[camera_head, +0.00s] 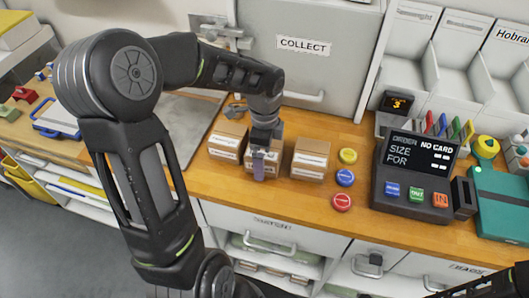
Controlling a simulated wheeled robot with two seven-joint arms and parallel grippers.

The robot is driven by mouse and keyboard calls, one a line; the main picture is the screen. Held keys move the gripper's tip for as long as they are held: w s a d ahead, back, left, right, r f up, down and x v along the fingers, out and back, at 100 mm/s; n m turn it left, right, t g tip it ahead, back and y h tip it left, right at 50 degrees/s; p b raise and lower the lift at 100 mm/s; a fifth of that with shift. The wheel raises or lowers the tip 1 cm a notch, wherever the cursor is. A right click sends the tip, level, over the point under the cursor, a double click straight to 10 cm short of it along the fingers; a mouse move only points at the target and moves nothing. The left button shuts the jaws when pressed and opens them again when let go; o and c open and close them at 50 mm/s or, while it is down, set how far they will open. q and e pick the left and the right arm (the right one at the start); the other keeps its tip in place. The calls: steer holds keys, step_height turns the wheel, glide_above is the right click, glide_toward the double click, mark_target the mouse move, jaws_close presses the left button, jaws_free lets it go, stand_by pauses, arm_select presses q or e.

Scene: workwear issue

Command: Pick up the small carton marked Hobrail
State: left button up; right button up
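Three small brown cartons stand in a row on the wooden counter: a left carton (228,141), a middle carton (275,166) and a right carton (310,159). Each has a white label on its front, too small to read, so I cannot tell which is marked Hobrail. My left gripper (261,164) points down at the middle carton and covers part of its top and front. Whether its fingers are open, shut or touching the carton cannot be made out.
Yellow, blue and red buttons (345,178) sit right of the cartons. Beyond them stands a dark order terminal (411,175) reading "NO CARD". A grey "COLLECT" hatch (302,70) is behind. White bins at upper right include one labelled "Hobra…" (512,36), cut off by the edge.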

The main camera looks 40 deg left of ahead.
arm_select(q)
steer(key=shift+c, duration=0.2)
stand_by(0.3)
steer(key=c, duration=1.5)
steer(key=shift+r, duration=0.1)
step_height(320, 180, up, 10)
steer(key=shift+f+b, duration=0.1)
steer(key=shift+b, duration=0.5)
